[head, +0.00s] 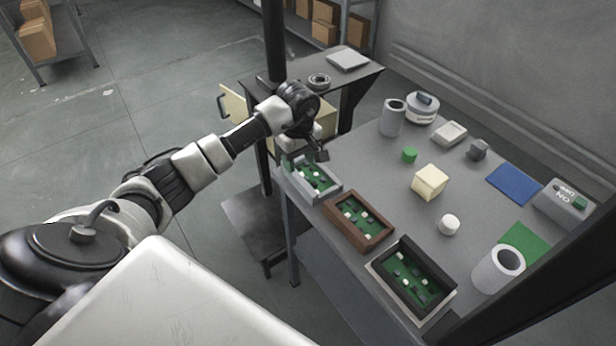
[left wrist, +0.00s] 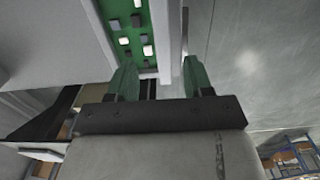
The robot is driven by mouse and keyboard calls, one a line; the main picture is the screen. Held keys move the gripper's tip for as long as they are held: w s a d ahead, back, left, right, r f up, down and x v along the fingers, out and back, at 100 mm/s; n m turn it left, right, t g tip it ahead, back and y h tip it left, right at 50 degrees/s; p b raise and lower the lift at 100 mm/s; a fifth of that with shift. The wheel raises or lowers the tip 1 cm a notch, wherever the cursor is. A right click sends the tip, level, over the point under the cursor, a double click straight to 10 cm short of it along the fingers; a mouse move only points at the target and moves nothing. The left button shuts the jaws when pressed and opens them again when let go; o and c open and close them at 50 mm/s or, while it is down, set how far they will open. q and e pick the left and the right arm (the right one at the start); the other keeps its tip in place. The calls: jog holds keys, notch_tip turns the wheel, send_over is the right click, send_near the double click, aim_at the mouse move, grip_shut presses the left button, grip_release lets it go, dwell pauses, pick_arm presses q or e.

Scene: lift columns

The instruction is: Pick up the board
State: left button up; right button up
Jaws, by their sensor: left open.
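Three green boards with small dark and white parts lie in frames along the near left edge of the table: one board (head: 316,176) in a light grey frame (head: 326,194), one (head: 361,217) in a brown frame (head: 340,226), one (head: 411,277) in a black frame (head: 385,279). My left gripper (head: 319,154) is open just above the far end of the grey frame. In the left wrist view, the green-tipped fingers (left wrist: 160,76) stand apart, with a green board (left wrist: 132,42) beyond them. I cannot tell whether they touch anything. My right gripper is not in view.
On the grey table (head: 385,185) stand a cream block (head: 429,183), a green cylinder (head: 409,155), a white cylinder (head: 449,224) and two grey cups, one near (head: 497,272) and one far (head: 392,118). A blue mat (head: 514,184) lies right. A side table (head: 355,82) stands behind.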

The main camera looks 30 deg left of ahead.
aim_at(298, 177)
pick_arm(q)
jog(key=shift+f, duration=0.8)
jog(key=f+p, duration=0.1)
jog(key=f, duration=0.3)
jog(key=shift+s+f+p, duration=0.15)
jog(key=shift+s+p, duration=0.05)
jog(key=shift+p, duration=0.15)
jog(key=shift+a+f, duration=0.1)
jog(key=shift+f, duration=0.45)
grip_shut()
jog(key=shift+r, duration=0.1)
